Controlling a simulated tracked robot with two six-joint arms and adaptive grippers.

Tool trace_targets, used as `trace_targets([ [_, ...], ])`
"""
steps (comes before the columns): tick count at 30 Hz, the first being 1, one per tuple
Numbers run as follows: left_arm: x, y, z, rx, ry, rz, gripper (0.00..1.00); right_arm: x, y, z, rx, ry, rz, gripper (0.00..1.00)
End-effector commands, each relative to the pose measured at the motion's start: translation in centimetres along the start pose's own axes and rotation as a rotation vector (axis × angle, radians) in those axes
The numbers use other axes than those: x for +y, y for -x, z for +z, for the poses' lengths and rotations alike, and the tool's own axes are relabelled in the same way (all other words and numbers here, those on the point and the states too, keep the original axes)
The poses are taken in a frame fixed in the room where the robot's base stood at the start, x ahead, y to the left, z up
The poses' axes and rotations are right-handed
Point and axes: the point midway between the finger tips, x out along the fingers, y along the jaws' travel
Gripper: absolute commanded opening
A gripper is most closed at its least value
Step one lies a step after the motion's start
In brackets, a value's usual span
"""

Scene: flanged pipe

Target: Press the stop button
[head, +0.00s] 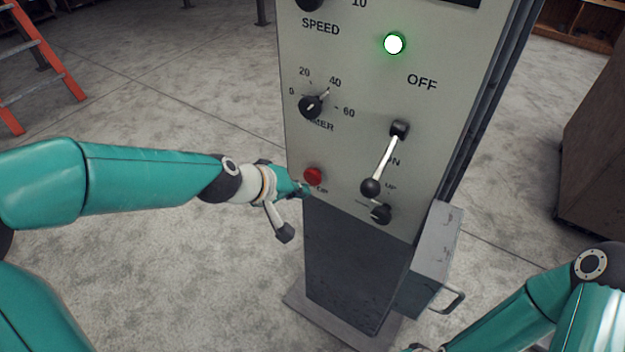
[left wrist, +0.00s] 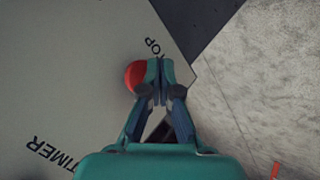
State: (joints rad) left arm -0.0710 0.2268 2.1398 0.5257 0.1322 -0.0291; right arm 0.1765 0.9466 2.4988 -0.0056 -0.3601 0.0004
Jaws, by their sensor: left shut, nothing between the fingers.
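The red stop button (head: 313,175) sits low on the left side of the grey control panel (head: 345,60), with a partly covered label beside it ending in "OP". My left gripper (head: 301,188) is shut and empty, its tips right at the button's lower left. In the left wrist view the shut fingertips (left wrist: 160,72) overlap the right part of the red button (left wrist: 133,76) and hide some of it. I cannot tell whether they touch it or the button is pushed in.
A timer knob (head: 311,107) is above the button. A lever with a black knob (head: 371,187) and a small black knob (head: 381,214) are to its right. A green lamp (head: 394,44) is lit. A grey box (head: 433,262) stands at the cabinet's right.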

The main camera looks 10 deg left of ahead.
Motion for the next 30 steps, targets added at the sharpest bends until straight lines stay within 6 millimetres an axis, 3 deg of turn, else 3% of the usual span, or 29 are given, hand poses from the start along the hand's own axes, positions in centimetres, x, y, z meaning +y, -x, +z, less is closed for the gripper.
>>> trace_targets([
  [30,0.76,-0.78,-0.71,0.000,-0.001,0.000,0.00,-0.19,0.52,0.00,0.000,0.000,0.000,0.40],
])
